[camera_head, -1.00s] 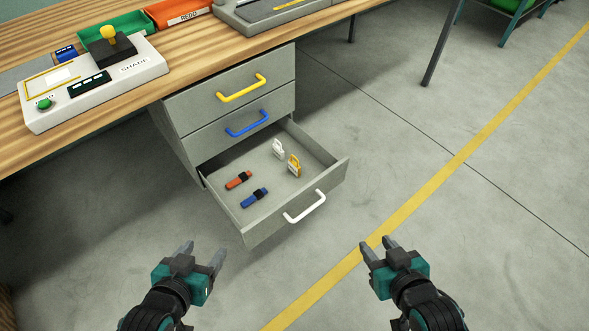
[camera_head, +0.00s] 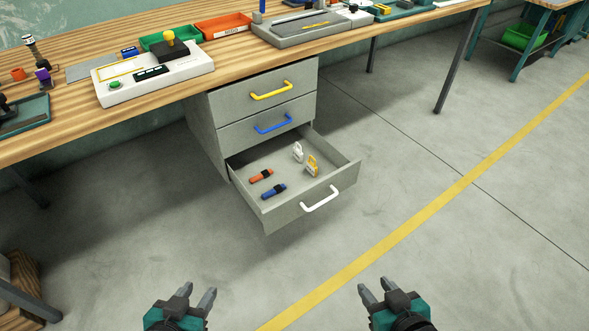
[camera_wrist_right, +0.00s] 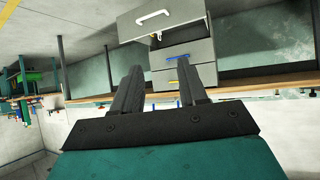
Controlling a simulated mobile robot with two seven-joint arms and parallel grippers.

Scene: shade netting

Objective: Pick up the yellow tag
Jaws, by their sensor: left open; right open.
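The yellow tag (camera_head: 312,165) stands in the open bottom drawer (camera_head: 240,188), near its right wall. A white tag (camera_head: 297,152) stands just behind it. An orange item (camera_head: 261,176) and a blue item (camera_head: 274,191), each with a dark band, lie in the drawer's left part. My left gripper (camera_head: 196,293) is open and empty, low in front of the drawer and to its left. My right gripper (camera_head: 374,288) is open and empty, low in front and to the right. In the right wrist view the right gripper's fingers (camera_wrist_right: 163,88) are apart with nothing between them.
Two shut drawers with a yellow handle (camera_head: 271,91) and a blue handle (camera_head: 274,123) sit above the open one, whose handle (camera_head: 321,200) is white. The wooden bench (camera_head: 190,98) carries a control box (camera_head: 150,75) and bins. The floor (camera_head: 460,240) around is clear.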

